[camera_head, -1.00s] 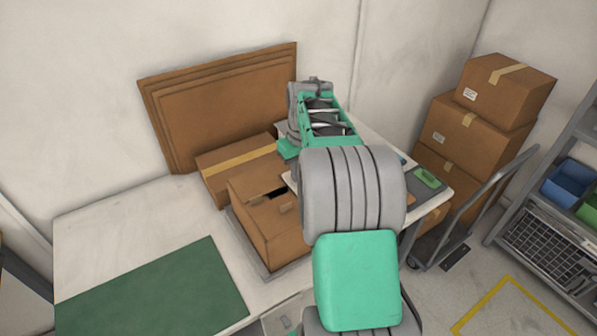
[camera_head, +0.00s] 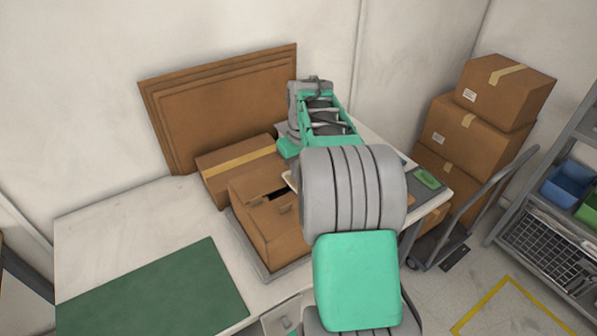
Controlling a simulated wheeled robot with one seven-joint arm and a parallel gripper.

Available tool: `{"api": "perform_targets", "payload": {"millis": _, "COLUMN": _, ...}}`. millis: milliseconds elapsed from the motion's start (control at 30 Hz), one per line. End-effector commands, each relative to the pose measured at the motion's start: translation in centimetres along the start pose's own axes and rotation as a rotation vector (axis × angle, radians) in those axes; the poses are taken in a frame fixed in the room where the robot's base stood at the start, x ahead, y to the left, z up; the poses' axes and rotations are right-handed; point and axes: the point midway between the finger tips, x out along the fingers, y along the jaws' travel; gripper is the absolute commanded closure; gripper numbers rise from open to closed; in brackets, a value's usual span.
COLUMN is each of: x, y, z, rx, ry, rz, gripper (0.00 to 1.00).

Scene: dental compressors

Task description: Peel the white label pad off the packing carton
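The packing carton (camera_head: 262,228) is a brown box on a grey base on the white table, left of my arm. A dark gap shows in its top, and my arm covers its right side. A small pale edge (camera_head: 291,181) shows between the carton top and my arm; I cannot tell whether it is the white label pad. No label pad can be clearly made out on the carton. My gripper's fingers are hidden behind my own arm, which reaches over the right of the carton.
A taped flat carton (camera_head: 237,168) lies behind the packing carton, and brown cardboard sheets (camera_head: 225,105) lean on the wall. A green mat (camera_head: 155,290) lies at the front left; the table between is clear. Stacked cartons (camera_head: 474,128), a cart and a shelf with bins (camera_head: 567,185) stand right.

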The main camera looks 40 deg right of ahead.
Motion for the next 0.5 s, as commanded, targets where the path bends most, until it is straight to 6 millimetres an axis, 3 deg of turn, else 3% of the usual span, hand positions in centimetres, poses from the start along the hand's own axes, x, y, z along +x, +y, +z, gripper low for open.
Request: {"api": "perform_targets", "payload": {"millis": 500, "x": -0.93, "y": -0.01, "z": -0.10, "rx": 0.000, "ry": 0.000, "rz": 0.000, "gripper": 1.00}}
